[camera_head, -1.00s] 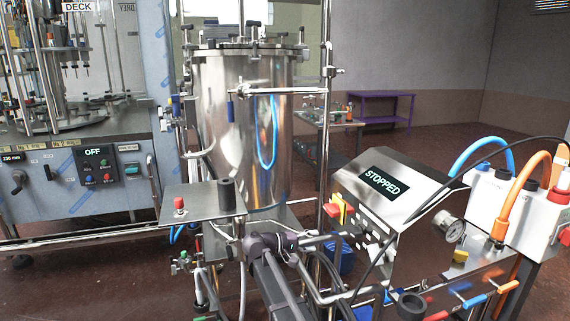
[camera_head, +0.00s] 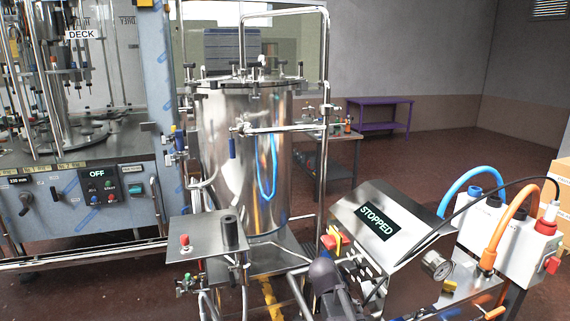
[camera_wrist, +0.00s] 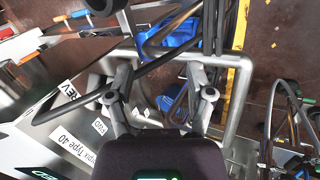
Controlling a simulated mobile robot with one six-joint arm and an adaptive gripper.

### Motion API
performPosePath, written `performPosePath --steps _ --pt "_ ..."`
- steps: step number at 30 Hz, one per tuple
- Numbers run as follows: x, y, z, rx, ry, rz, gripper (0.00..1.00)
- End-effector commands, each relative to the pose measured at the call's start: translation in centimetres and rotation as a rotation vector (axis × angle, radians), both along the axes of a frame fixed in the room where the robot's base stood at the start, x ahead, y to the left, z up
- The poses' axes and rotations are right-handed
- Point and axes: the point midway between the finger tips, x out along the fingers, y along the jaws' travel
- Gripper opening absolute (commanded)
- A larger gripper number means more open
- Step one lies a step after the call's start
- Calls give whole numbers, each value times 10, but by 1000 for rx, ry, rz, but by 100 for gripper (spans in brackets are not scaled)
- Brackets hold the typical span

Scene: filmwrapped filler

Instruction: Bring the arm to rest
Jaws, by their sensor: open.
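My gripper (camera_wrist: 160,78) is open in the wrist view, its two fingers spread apart, with nothing visible held between them. The fingers are above steel tubing and the edge of the machine stand. In the head view my dark grey arm (camera_head: 325,283) shows at the bottom, just left of the control box with the "STOPPED" display (camera_head: 378,221). The gripper itself cannot be made out in the head view.
A steel tank (camera_head: 243,150) stands behind, beside a plate with a red button (camera_head: 200,240). In the wrist view, a frame pipe (camera_wrist: 235,100) and a blue object (camera_wrist: 177,38) lie close.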

Motion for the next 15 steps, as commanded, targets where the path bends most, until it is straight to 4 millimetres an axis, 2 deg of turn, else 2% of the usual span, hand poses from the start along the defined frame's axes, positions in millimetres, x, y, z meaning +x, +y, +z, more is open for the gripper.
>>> performPosePath --steps 1,6,10,15 --pt "-16 -3 15 51 3 -16 69" --pt "-49 2 32 235 8 -60 69" --pt "-70 7 46 358 8 -90 69" --pt "-85 14 57 465 4 -113 69"
